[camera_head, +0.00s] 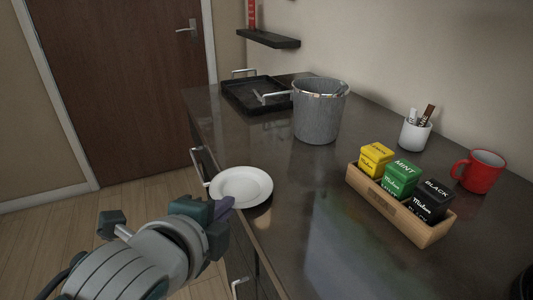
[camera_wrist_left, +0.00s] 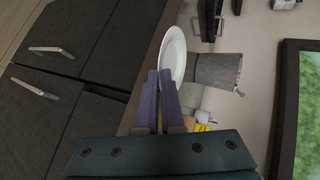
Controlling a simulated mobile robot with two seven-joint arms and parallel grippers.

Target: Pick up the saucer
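The white saucer (camera_head: 241,187) lies at the left edge of the dark counter, its near-left side reaching past the edge. My left gripper (camera_head: 224,206) is at the saucer's near rim, with its purple fingers at that rim. In the left wrist view the fingers (camera_wrist_left: 160,80) are close together, and the rim of the saucer (camera_wrist_left: 174,55) runs in between them. The fingers look shut on the rim. The right finger hides part of the saucer there. My right gripper is not in view.
A grey metal bucket (camera_head: 318,116) and black tray (camera_head: 254,106) stand farther back. A wooden box (camera_head: 402,216) with tea packets, a white cup (camera_head: 414,136) and a red mug (camera_head: 480,173) are at the right. The counter (camera_head: 305,190) between saucer and box is clear. Drawer handles protrude below.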

